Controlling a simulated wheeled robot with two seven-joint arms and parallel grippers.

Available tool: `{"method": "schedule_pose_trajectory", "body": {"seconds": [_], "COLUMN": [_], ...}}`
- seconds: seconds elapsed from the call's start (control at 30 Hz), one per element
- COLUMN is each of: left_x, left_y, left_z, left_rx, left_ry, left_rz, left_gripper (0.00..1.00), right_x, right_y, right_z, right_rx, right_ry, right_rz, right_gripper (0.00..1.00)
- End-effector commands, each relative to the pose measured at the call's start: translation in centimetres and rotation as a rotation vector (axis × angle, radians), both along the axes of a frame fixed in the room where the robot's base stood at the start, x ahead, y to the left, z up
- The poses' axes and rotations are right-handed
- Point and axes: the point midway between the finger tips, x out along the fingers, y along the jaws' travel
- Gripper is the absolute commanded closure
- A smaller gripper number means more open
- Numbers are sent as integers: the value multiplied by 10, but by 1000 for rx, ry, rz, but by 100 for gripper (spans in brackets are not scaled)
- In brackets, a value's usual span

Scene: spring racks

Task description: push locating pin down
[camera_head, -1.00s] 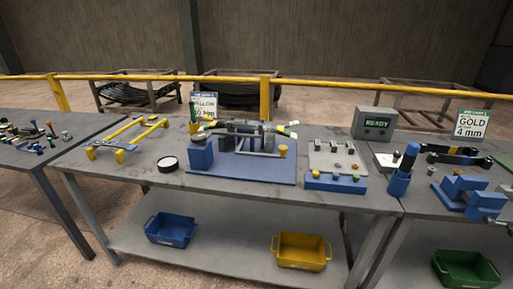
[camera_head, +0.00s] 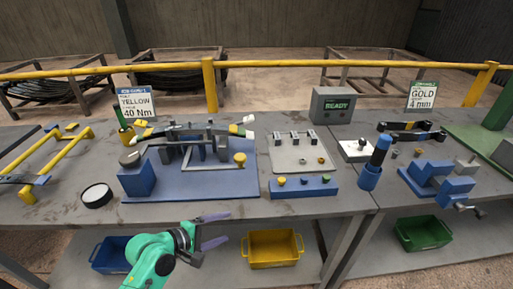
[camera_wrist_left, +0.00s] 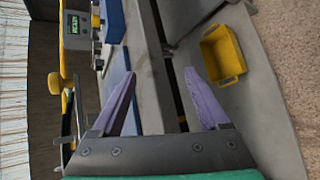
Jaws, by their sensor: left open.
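A blue fixture plate (camera_head: 215,188) lies on the middle bench. It carries grey uprights with a dark arm that has a green and a white end lying across them. A yellow-capped pin (camera_head: 240,159) stands at the plate's right side. I cannot tell for certain which one is the locating pin. My left gripper (camera_head: 222,230) is open and empty, in front of the bench's front edge and apart from the fixture. Its purple fingers also show in the left wrist view (camera_wrist_left: 159,73).
A button box (camera_head: 304,187) and a grey panel (camera_head: 299,154) sit right of the fixture, with a READY display (camera_head: 333,105) behind. A yellow bin (camera_head: 274,249) and blue bin (camera_head: 110,254) stand below the bench.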

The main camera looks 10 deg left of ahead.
Motion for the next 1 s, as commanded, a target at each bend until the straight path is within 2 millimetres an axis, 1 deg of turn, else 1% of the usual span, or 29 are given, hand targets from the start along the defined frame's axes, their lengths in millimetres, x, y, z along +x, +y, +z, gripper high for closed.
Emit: {"method": "schedule_pose_trajectory", "body": {"seconds": [0.17, 0.3, 0.4, 0.43, 0.53, 0.67, 0.8, 1.0], "left_x": [31, 54, 65, 67, 74, 92, 124, 169], "left_y": [7, 22, 34, 36, 37, 26, 6, -21], "left_z": [46, 88, 111, 116, 122, 125, 126, 122], "left_rx": [-474, -908, -1147, -1196, -1257, -1257, -1255, -1252], "left_ry": [91, 197, 265, 281, 302, 300, 299, 299], "left_rz": [199, 331, 385, 393, 406, 404, 402, 403], "left_gripper": [22, 22, 22, 22, 22, 22, 22, 22], "right_x": [3, 3, 3, 3, 4, 5, 5, 6], "right_y": [0, -1, -3, -3, -3, -3, -3, -3], "right_z": [0, 1, 1, 1, 4, 14, 23, 26], "right_rx": [0, -2, -4, -4, -5, -4, -4, -3], "right_ry": [-4, -5, -4, -4, -5, -8, -8, -9], "right_rz": [0, 1, 1, 1, 2, 1, 1, 1], "right_gripper": [50, 50, 50, 50, 50, 50, 50, 50]}}
